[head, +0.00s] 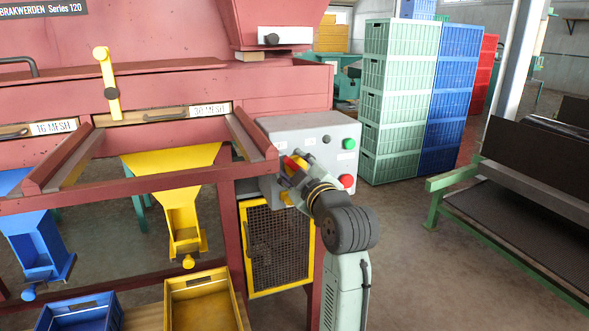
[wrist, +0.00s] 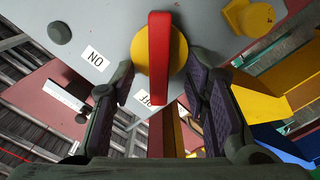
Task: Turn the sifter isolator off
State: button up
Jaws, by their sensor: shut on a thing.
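The sifter isolator is a red bar handle (wrist: 160,50) on a yellow disc (wrist: 177,60), set on the grey control box (head: 320,130). In the wrist view the handle stands upright in the picture, and its lower end partly covers the OFF label (wrist: 144,98). The ON label (wrist: 95,57) is to the left, clear of the handle. My gripper (wrist: 158,70) has one finger on each side of the isolator and is shut on it. In the head view the red handle (head: 290,164) shows beside my gripper (head: 288,173), partly hidden by it.
The box also carries a green button (head: 348,144) and a red button (head: 347,181), close to my wrist. The red sifter frame (head: 228,215) and a yellow mesh guard (head: 277,245) are at the left and below. Open floor (head: 420,260) lies to the right.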

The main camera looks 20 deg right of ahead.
jog(key=shift+d, duration=0.1)
jog(key=o, duration=1.1)
jog(key=shift+o, duration=0.2)
jog(key=s, duration=1.2)
jog(key=shift+d, duration=0.15)
